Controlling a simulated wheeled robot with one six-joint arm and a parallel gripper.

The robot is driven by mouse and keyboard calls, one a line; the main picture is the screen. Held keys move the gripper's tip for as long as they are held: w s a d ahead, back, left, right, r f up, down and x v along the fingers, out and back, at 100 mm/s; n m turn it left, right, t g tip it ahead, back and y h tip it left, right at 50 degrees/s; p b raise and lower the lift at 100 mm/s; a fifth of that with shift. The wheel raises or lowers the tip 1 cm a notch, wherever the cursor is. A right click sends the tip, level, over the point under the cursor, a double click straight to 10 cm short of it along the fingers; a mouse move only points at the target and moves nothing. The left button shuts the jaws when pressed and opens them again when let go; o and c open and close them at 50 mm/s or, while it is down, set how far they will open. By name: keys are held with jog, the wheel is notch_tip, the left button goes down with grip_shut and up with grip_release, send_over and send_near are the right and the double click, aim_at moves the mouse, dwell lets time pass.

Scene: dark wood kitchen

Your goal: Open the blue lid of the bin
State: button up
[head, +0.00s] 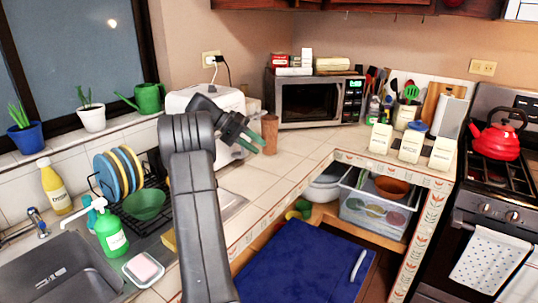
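A large flat blue panel (290,265), which looks like the bin's blue lid, lies low at the bottom centre, below the counter edge. A pale, slim handle-like bar (358,265) is on its right side. The panel looks closed and flat, and the bin's body is not visible. My gripper (259,146) is raised over the counter, well above and behind the panel, pointing right. Its two green-tipped fingers look apart with nothing between them. My arm covers part of the panel's left side.
A brown cylinder (270,135) stands close to my gripper. A stove (480,230) is at right.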

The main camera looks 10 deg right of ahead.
jog(key=shift+v, duration=1.15)
jog(key=x, duration=1.4)
jog(key=shift+r, duration=0.2)
